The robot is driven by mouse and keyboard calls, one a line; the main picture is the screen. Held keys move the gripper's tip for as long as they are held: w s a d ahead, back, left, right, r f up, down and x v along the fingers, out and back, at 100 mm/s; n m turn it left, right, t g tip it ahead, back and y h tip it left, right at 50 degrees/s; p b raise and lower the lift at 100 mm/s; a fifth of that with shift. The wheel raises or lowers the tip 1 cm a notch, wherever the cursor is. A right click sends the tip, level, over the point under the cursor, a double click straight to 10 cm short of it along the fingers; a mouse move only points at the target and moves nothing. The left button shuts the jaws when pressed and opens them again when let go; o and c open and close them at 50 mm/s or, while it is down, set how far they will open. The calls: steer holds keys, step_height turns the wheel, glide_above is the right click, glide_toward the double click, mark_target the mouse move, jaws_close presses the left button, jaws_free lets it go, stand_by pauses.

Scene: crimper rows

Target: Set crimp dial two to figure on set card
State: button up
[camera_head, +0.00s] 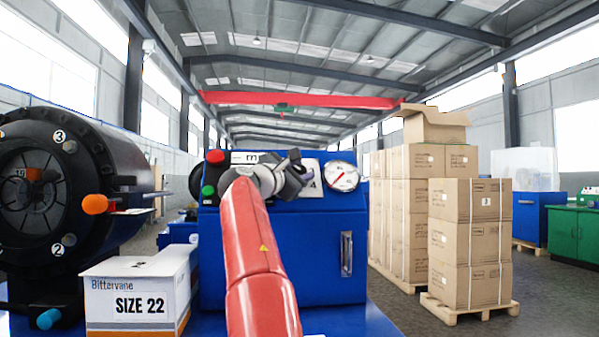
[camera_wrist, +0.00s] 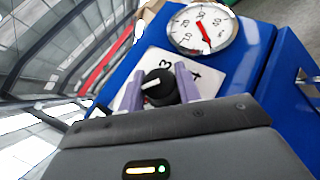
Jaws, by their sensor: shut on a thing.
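My gripper (camera_wrist: 159,88) is shut on a black dial knob (camera_wrist: 159,92), with a purple finger on each side of it. The knob bears a white mark, and I cannot tell exactly which figure it points at. The white dial plate (camera_wrist: 151,60) behind the knob shows a 3 and a 4; the rest is hidden. In the head view, my gripper (camera_head: 292,178) covers the knob, and the plate (camera_head: 313,187) shows only a 4. I cannot make out a set card; a white label (camera_head: 243,157) on the blue machine is partly hidden by my arm.
A round gauge (camera_head: 342,176) sits right of the dial on the blue machine (camera_head: 325,245). Green and red buttons (camera_head: 208,191) are at its left. A white box (camera_head: 140,290) reads "Bittervane SIZE 22". A black crimper head (camera_head: 100,165) stands left, cartons (camera_head: 470,240) right.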

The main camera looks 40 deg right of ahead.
stand_by(0.3)
steer(key=o, duration=1)
steer(key=shift+c, duration=0.2)
steer(key=b+v, duration=0.3)
steer(key=v, duration=0.5)
steer(key=shift+r, duration=0.1)
